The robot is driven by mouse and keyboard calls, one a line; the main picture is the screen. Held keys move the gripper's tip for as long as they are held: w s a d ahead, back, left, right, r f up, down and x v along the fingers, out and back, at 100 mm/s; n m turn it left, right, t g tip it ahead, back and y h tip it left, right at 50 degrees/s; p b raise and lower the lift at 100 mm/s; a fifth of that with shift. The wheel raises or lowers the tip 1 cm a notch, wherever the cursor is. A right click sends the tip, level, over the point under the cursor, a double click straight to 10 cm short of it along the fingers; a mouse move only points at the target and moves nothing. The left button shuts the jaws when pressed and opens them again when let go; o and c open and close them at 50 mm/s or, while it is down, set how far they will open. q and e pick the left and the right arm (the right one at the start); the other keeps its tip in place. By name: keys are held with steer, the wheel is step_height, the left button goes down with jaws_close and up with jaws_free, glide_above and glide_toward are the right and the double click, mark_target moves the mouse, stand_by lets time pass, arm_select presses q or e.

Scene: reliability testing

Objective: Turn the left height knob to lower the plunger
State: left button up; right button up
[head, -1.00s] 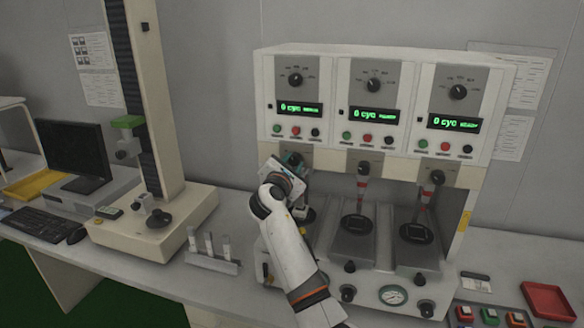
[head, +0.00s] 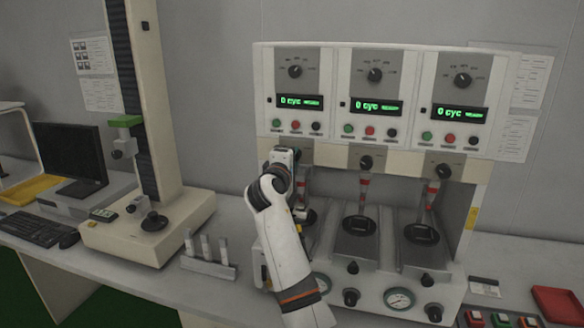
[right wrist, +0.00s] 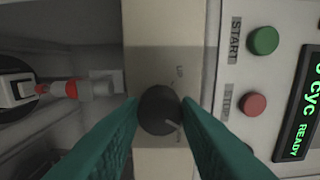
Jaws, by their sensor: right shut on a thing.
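The left height knob (right wrist: 159,108) is round and black, with a pale pointer line, on the cream strip of the left station. An "UP" label shows beside it in the right wrist view. My right gripper (right wrist: 160,104) has its teal fingers on both sides of the knob and is shut on it. In the head view my right gripper (head: 284,156) covers this knob. The left plunger (right wrist: 68,89), with red and white parts, shows at the left of the wrist view; in the head view my arm partly hides it. My left gripper is not in view.
The tester (head: 390,153) has two more stations to the right, each with a black knob and plunger. Green START (right wrist: 263,41) and red (right wrist: 253,104) buttons lie close to my fingers.

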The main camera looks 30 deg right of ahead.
steer(key=shift+f+m+b, duration=0.15)
steer(key=shift+m+b, duration=1.75)
steer(key=shift+m, duration=1)
steer(key=o, duration=1)
steer(key=shift+c, duration=0.2)
steer(key=b+v, duration=0.2)
steer(key=v, duration=1)
